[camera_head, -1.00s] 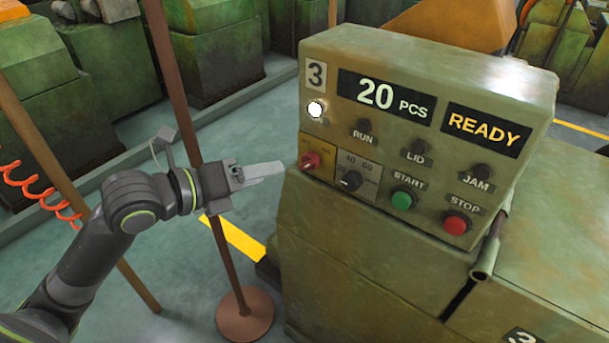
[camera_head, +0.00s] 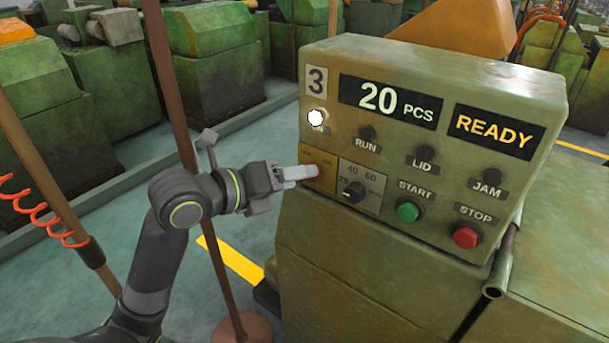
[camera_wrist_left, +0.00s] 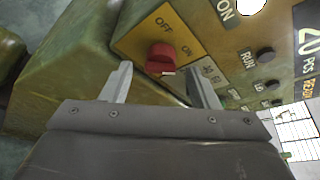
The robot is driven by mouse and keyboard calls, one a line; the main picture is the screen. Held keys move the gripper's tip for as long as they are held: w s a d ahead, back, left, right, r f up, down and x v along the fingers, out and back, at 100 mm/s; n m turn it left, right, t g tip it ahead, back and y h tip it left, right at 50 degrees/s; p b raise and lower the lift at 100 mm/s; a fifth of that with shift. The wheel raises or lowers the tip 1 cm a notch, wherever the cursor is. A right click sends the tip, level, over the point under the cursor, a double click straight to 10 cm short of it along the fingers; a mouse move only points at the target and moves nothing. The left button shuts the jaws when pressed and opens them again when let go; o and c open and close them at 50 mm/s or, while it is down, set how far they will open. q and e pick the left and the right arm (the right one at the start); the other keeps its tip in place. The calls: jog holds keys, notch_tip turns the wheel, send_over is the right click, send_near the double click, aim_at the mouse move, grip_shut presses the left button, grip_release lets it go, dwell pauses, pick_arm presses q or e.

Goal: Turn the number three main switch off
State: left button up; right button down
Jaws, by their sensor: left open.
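The number three control box (camera_head: 420,60) carries a "3" label, a "20 PCS" display and a "READY" display. Its main switch is a red knob (camera_wrist_left: 161,58) on a yellow plate (camera_wrist_left: 146,30) marked OFF and ON, at the lower left of the panel. My left gripper (camera_head: 308,173) is at the switch, its fingers partly covering the knob in the head view. In the left wrist view the fingers (camera_wrist_left: 160,85) are open, with the knob between and just beyond their tips; contact cannot be told. A white lamp (camera_head: 315,118) is lit above the switch. My right gripper is not in view.
A dial (camera_head: 354,191), a green START button (camera_head: 408,212) and a red STOP button (camera_head: 465,237) sit right of the switch. A brown post (camera_head: 172,90) stands close behind my left arm. Other green machines (camera_head: 215,60) stand behind.

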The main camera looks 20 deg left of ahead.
pick_arm(q)
jog(key=shift+x, duration=1.5)
jog(key=c, duration=1)
